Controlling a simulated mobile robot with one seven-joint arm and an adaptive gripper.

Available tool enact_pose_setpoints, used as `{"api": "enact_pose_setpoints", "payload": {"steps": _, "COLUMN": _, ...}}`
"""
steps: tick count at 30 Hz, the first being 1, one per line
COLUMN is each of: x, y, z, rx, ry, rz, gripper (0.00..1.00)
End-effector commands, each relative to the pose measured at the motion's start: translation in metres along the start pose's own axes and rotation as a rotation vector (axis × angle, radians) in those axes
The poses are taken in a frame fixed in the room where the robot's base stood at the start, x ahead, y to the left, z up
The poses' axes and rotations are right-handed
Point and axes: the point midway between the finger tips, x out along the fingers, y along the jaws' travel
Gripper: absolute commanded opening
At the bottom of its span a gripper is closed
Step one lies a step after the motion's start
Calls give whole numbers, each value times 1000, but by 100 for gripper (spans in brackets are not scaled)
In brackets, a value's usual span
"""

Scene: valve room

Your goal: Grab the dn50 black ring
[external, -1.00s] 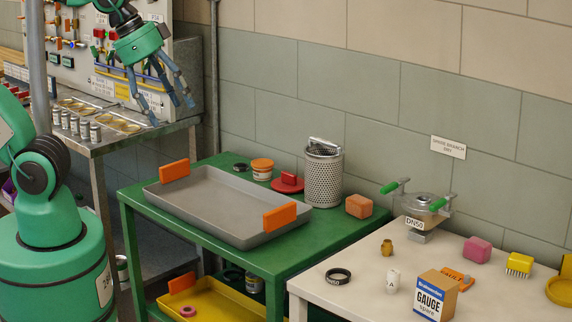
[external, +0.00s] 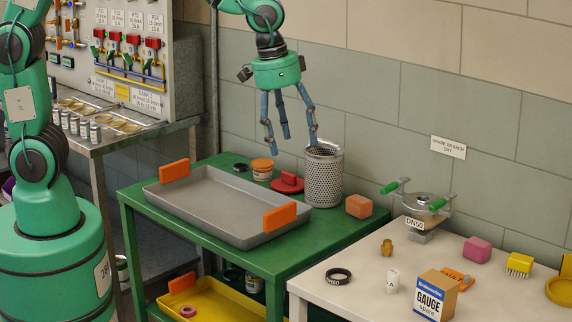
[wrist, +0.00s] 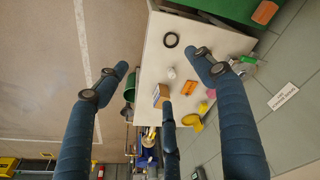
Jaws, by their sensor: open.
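The DN50 black ring (external: 338,283) lies flat on the front left part of the white table, with pale lettering on its side. It also shows in the wrist view as a dark ring (wrist: 171,46) near the top middle, on the white tabletop. My gripper (external: 290,144) is open and empty, with its three blue fingers spread and pointing down. It hangs above the back of the green table, near the perforated metal basket (external: 323,178), well up and to the left of the ring.
A grey tray (external: 215,207) with orange handles and an orange block (external: 358,206) are on the green table. A gauge box (external: 435,296), a white tag piece (external: 392,281), a brass fitting (external: 387,247) and a DN50 flanged valve (external: 424,207) stand on the white table (external: 335,257). Clear tabletop surrounds the ring.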

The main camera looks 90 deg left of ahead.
Motion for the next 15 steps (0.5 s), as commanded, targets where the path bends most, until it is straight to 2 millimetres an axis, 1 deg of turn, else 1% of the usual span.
{"api": "enact_pose_setpoints", "payload": {"steps": 1, "x": 14, "y": 0, "z": -10, "rx": -7, "ry": -17, "rz": -3, "gripper": 68}}
{"api": "enact_pose_setpoints", "payload": {"steps": 6, "x": 62, "y": 0, "z": -38, "rx": -33, "ry": -59, "rz": -10, "gripper": 68}}
{"api": "enact_pose_setpoints", "payload": {"steps": 11, "x": 112, "y": -2, "z": -58, "rx": -58, "ry": -101, "rz": -18, "gripper": 68}}
{"api": "enact_pose_setpoints", "payload": {"steps": 15, "x": 158, "y": -5, "z": -71, "rx": -81, "ry": -136, "rz": -25, "gripper": 68}}
